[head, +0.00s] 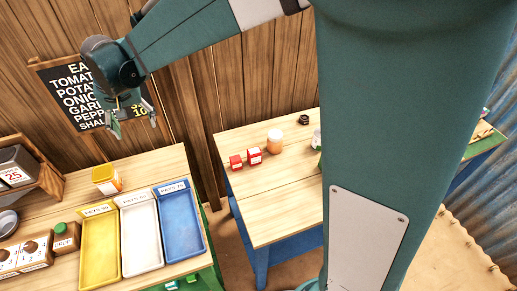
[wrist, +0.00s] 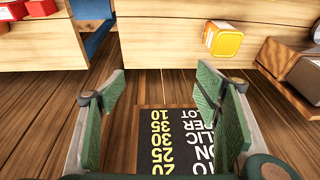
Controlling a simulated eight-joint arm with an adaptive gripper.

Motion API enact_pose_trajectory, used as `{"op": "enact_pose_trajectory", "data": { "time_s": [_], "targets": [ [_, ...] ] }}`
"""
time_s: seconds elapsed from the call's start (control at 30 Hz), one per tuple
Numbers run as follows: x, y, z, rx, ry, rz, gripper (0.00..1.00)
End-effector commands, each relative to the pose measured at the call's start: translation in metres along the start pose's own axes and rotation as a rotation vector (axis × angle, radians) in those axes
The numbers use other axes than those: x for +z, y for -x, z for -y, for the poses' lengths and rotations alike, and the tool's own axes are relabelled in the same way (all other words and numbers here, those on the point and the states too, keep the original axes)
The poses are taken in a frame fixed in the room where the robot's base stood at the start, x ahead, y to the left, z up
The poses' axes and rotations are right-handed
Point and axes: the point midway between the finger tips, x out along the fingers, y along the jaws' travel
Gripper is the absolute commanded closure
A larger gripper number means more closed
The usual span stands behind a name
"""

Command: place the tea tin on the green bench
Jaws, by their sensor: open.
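My gripper (head: 132,118) is open and empty, raised in front of the wooden wall above the left bench; in the wrist view its two green pads (wrist: 160,95) stand wide apart. The left bench (head: 160,165) has a pale wood top and green legs, so it looks like the green bench. I cannot tell for sure which thing is the tea tin. A yellow-lidded container (head: 106,180) stands at that bench's back edge, and also shows in the wrist view (wrist: 224,42). A partly hidden item with green on it (head: 317,140) sits beside my arm.
Yellow, white and blue trays (head: 183,222) and a green-lidded brown box (head: 66,238) fill the left bench's front. A blue-legged bench (head: 290,190) holds two red boxes (head: 254,156), an orange-white jar (head: 274,141) and a dark ring (head: 304,119). A gap separates the benches.

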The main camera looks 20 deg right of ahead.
Motion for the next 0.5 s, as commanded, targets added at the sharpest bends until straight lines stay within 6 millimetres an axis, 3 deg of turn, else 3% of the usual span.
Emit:
{"op": "enact_pose_trajectory", "data": {
  "time_s": [0.1, 0.5],
  "targets": [
    [0.006, 0.02, -0.03, -0.004, -0.002, -0.017, 0.37],
    [0.037, 0.073, -0.118, -0.016, -0.001, -0.08, 0.37]
  ]
}}
